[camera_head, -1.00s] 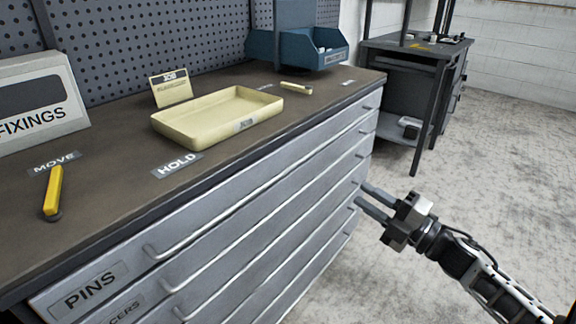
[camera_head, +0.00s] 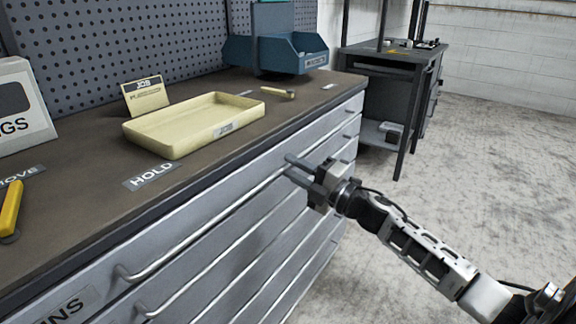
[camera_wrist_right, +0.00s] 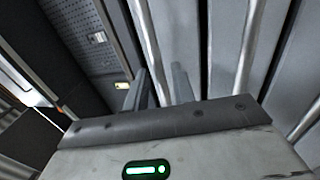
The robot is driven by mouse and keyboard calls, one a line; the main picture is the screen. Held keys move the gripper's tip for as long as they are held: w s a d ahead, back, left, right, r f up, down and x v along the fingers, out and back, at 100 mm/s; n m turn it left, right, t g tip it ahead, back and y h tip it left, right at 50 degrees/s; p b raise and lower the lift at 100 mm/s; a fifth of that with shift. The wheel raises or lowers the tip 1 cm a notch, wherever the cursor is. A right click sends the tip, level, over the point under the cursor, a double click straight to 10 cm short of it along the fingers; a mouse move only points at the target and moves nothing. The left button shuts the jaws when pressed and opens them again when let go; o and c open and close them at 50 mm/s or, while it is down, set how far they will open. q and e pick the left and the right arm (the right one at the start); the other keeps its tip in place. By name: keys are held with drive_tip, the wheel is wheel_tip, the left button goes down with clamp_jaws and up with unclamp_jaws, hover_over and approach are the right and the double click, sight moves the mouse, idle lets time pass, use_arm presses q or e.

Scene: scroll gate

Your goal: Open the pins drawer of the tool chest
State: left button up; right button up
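The grey tool chest has a stack of wide drawers. My right gripper (camera_head: 290,166) is at the far part of this handle. In the right wrist view its two fingers (camera_wrist_right: 158,88) are apart, with a pale bar (camera_wrist_right: 146,45) running between them; I cannot tell whether they touch it. My left gripper is not in view.
On the chest top are a cream tray (camera_head: 172,150), a job card (camera_head: 146,96), a yellow-handled tool (camera_head: 10,209), a small yellow piece (camera_head: 277,93) and a blue bin (camera_head: 290,55). A dark bench (camera_head: 398,70) stands behind. The floor at right is clear.

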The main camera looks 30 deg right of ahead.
drive_tip(key=shift+x, duration=1)
clamp_jaws()
drive_tip(key=shift+f, duration=0.1)
